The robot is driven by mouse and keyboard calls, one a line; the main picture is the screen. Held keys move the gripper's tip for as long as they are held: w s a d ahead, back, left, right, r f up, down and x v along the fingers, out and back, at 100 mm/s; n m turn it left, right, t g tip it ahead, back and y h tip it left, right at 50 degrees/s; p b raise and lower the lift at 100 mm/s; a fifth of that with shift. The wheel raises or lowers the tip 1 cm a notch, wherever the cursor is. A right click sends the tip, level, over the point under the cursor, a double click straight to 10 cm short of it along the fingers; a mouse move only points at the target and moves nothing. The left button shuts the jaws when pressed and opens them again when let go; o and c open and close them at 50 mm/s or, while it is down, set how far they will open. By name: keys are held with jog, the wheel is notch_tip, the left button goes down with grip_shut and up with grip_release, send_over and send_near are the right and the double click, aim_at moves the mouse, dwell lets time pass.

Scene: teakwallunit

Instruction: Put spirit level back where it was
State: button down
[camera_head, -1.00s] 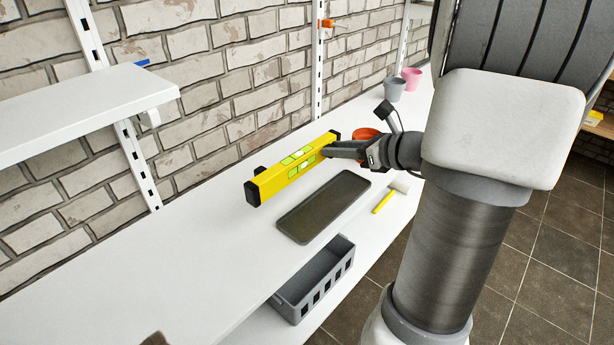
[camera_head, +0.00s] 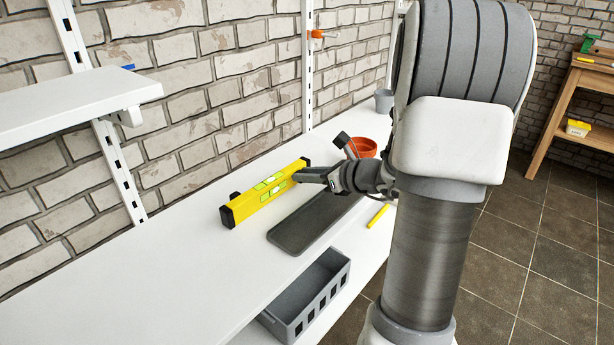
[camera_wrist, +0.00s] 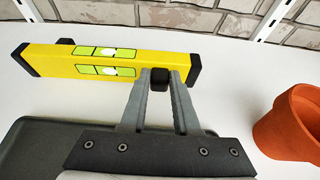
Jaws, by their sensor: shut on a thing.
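The yellow spirit level (camera_head: 258,196) has black end caps and green vials. It is over the white shelf top, between the grey tray and the brick wall. My gripper (camera_head: 300,177) is shut on it near its right end. In the wrist view, the level (camera_wrist: 100,64) lies across the picture, and my gripper's fingers (camera_wrist: 160,80) close near its right cap. A black knob shows between the fingers. I cannot tell whether the level touches the shelf or is just above it.
A dark grey tray (camera_head: 292,234) lies on the white shelf top (camera_head: 160,275) in front of the level. An orange pot (camera_head: 364,147) stands behind my gripper. A grey crate (camera_head: 310,297) sits on the lower shelf. The shelf top to the left is clear.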

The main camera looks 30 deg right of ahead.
jog(key=shift+f, duration=0.1)
jog(key=c, duration=0.7)
grip_release()
jog(key=shift+o, duration=0.2)
jog(key=shift+s+d+r, duration=0.1)
jog(key=shift+s+r, duration=0.05)
jog(key=shift+r, duration=0.1)
jog(key=p+v, duration=0.3)
jog(key=v, duration=0.8)
jog(key=shift+s, duration=0.35)
